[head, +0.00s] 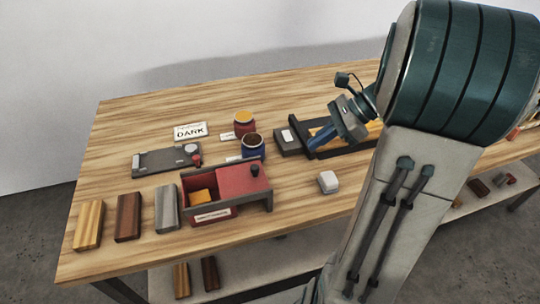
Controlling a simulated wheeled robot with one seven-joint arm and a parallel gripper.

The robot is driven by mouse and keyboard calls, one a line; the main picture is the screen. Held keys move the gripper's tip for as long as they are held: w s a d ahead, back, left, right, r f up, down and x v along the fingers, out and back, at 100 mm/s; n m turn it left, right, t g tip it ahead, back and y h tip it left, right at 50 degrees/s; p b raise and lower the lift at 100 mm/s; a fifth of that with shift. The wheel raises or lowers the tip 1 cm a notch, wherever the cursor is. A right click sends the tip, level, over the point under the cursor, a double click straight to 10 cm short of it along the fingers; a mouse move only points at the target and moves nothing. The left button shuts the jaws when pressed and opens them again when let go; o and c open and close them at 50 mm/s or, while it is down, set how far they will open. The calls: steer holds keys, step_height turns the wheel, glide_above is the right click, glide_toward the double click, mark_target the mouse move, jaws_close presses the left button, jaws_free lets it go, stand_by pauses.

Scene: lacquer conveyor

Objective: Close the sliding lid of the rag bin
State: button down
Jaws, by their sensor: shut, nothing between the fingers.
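The rag bin (242,205) is a dark grey box near the front middle of the table, with a label on its front. Its red sliding lid (238,181) covers the right part and carries a black knob (255,171). The left part is open, showing a red inside and a yellow rag (202,196). My gripper (330,136) is shut and empty, up and to the right of the bin, apart from the lid. It appears above or in front of a dark long tray; its exact height is hard to tell.
Red and blue pots (253,146) stand behind the bin. A grey plate device (166,161) and several wood blocks (128,217) lie left. A small white block (328,182) sits right of the bin.

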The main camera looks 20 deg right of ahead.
steer(key=w+a+r+x, duration=0.1)
steer(key=a+r+x, duration=0.1)
steer(key=x, duration=1)
steer(key=shift+a+f+p, duration=0.25)
steer(key=shift+p, duration=0.05)
